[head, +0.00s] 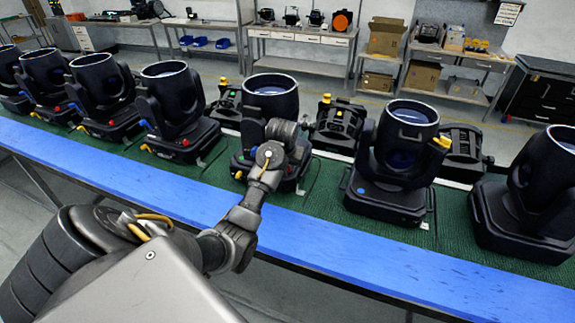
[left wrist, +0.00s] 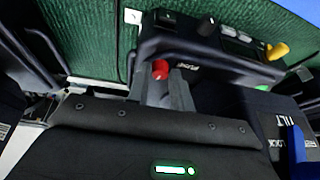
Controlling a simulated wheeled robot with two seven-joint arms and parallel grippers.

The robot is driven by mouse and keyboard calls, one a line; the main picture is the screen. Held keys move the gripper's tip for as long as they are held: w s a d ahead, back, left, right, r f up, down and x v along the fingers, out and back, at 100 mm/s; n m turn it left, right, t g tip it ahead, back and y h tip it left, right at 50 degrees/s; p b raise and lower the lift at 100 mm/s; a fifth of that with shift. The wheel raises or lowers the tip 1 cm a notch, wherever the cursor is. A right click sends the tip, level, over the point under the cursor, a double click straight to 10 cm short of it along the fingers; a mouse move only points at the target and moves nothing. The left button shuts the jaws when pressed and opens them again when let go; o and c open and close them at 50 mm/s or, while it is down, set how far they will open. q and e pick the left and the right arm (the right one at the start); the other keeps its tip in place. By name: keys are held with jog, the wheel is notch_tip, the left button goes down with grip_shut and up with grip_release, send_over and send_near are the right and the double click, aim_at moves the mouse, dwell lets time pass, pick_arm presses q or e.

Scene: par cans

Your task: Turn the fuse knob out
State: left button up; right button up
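The fuse knob (left wrist: 160,69) is a small red cap on the dark base panel in the left wrist view, beside a "FUSE" label. My left gripper (left wrist: 170,77) has its two grey fingertips right at the knob, which shows at their ends. Whether they grip it cannot be told. In the head view my left wrist (head: 268,155) is in front of the middle par can (head: 271,96), hiding much of its base and the knob. My right gripper is in neither view.
The panel also carries a black knob (left wrist: 207,27) and a yellow plug (left wrist: 277,51). More par cans stand close on both sides, such as one to the right (head: 408,140). The blue table edge (head: 340,250) in front is clear.

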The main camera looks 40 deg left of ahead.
pick_arm(q)
jog(key=o, duration=0.3)
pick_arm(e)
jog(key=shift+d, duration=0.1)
